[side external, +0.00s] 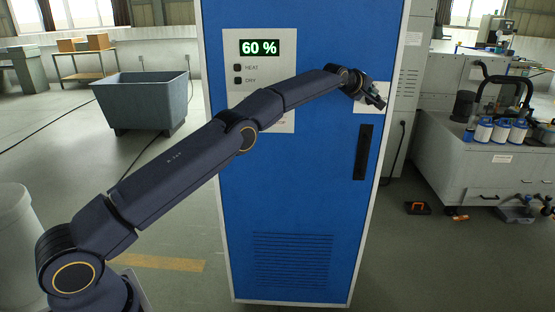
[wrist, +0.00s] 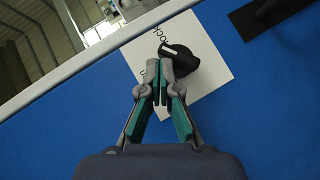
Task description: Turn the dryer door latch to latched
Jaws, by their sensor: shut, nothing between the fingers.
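The dryer is a tall blue cabinet whose door (side external: 290,200) faces the side external view. The latch is a round black knob (wrist: 183,58) with a white pointer mark, on a white label plate (wrist: 205,88) in the wrist view. Printed letters reading "ock" show beside the knob; other lettering is mostly hidden. My gripper (wrist: 160,88) is shut and empty, its fingertips overlapping the lower left of the knob in that view. I cannot tell whether they touch it. In the side external view my gripper (side external: 379,103) is at the plate (side external: 367,110) and the knob is hidden.
A black vertical handle (side external: 362,152) is on the door below the plate. A panel shows 60 % on a display (side external: 259,48), with HEAT and DRY buttons. A grey bench (side external: 470,160) with bottles stands right; a grey bin (side external: 140,100) stands left.

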